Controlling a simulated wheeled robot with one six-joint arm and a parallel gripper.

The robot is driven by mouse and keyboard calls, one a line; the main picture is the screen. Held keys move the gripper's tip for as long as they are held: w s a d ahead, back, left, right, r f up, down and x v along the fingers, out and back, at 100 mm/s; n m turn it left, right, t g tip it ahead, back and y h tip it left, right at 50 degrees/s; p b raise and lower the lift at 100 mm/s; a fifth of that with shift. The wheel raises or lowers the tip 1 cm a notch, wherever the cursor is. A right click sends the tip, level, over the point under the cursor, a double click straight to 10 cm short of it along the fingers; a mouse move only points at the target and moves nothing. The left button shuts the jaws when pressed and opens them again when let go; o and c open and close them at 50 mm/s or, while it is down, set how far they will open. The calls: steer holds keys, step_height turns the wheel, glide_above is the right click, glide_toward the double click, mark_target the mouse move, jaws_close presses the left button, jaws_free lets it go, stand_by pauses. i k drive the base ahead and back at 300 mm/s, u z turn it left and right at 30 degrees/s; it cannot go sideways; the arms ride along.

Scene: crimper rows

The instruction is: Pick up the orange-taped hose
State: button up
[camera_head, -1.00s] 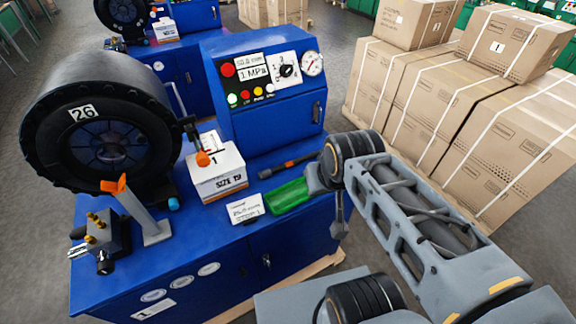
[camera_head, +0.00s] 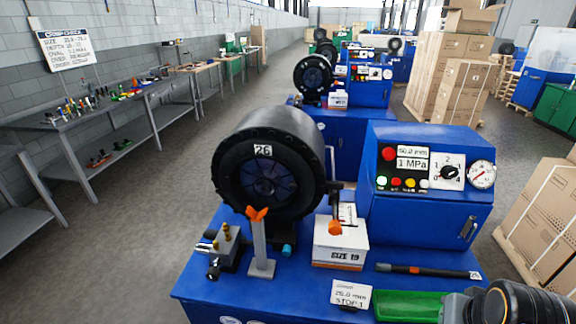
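The orange-taped hose (camera_head: 436,271) is a short dark hose with an orange band near its left part and a pale label at its right end. It lies on the blue machine bench, in front of the control box and right of the SIZE 19 box. Part of my arm shows at the bottom right corner, in front of the hose and beside the green tray. My gripper's fingers are outside the picture, so their state is hidden.
A green tray (camera_head: 408,308) and a STOP 1 card (camera_head: 351,295) lie at the bench front. The SIZE 19 box (camera_head: 341,246), crimper 26 (camera_head: 268,165) and blue control box (camera_head: 425,181) stand around. A workbench (camera_head: 105,117) lines the left wall; open floor lies between.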

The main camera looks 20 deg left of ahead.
mark_target(380, 266)
steer(key=u, duration=2.2)
steer(key=k, duration=1.15)
steer(key=z, duration=1.3)
steer(key=i, duration=0.95)
